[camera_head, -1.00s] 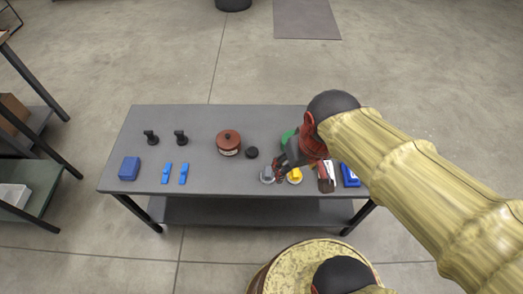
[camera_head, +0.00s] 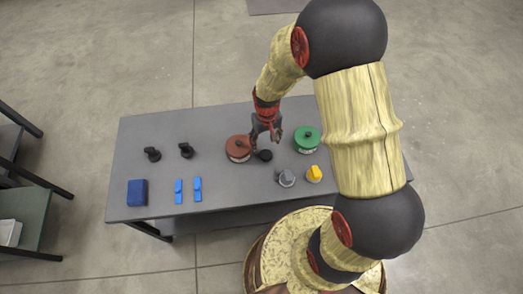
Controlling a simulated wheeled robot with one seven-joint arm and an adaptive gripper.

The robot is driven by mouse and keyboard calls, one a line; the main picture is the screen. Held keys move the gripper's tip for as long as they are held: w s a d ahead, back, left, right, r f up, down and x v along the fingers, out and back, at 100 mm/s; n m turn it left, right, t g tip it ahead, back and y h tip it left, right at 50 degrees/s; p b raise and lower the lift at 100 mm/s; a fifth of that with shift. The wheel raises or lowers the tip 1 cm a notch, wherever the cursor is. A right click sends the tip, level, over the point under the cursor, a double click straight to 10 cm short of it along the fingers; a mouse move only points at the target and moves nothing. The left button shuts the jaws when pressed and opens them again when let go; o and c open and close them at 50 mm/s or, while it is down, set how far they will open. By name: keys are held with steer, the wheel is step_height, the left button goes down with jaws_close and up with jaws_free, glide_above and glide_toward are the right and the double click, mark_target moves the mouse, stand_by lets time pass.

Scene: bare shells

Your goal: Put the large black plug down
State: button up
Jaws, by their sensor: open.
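A round black piece (camera_head: 265,155), which looks like the large black plug, sits on the grey table (camera_head: 215,170) just right of the red-brown lidded pot (camera_head: 238,148). My gripper (camera_head: 265,147) points down with its fingers apart, right at the black piece, one finger to each side in the picture. I cannot tell whether the fingers touch it or how high they are above the table. Nothing is seen held up off the table.
Two black knobbed pieces (camera_head: 152,153) (camera_head: 186,150), a blue block (camera_head: 137,192) and two small blue pieces (camera_head: 179,191) (camera_head: 197,188) lie on the left. A green lidded pot (camera_head: 307,140), a grey piece (camera_head: 286,178) and a yellow piece (camera_head: 314,173) stand right.

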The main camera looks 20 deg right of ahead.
mark_target(266, 154)
step_height(266, 154, down, 3)
steer(key=shift+d+r+b, duration=0.1)
steer(key=shift+r+b, duration=0.05)
steer(key=shift+b, duration=0.3)
steer(key=shift+s+f+b, duration=0.15)
steer(key=shift+f+b, duration=0.45)
steer(key=shift+f, duration=0.7)
steer(key=shift+s+f+b, duration=0.15)
steer(key=shift+f+b, duration=0.4)
steer(key=shift+f, duration=0.75)
steer(key=c, duration=0.3)
steer(key=c, duration=1)
steer(key=shift+r, duration=0.2)
